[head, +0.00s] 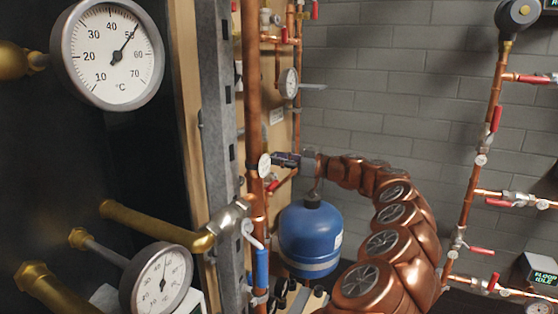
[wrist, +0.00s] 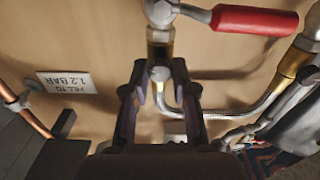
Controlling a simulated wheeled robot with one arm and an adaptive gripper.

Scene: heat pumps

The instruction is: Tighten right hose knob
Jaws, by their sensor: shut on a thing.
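In the wrist view my gripper (wrist: 159,72) has its two dark fingers on either side of a small silver hose knob (wrist: 160,75), shut on it. The knob sits below a brass and steel fitting (wrist: 160,45). A braided hose (wrist: 232,112) curves from beside the knob to a brass fitting at right. In the head view my gripper (head: 284,160) reaches left to the pipework by the wooden board. The knob cannot be made out there behind the fingers and pipe.
A red valve handle (wrist: 255,20) lies just above the fingers. A label (wrist: 68,84) reading 1.2 BAR is on the board. In the head view a blue tank (head: 310,238) hangs below my gripper, and a copper pipe (head: 253,100) and grey post (head: 215,130) stand left.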

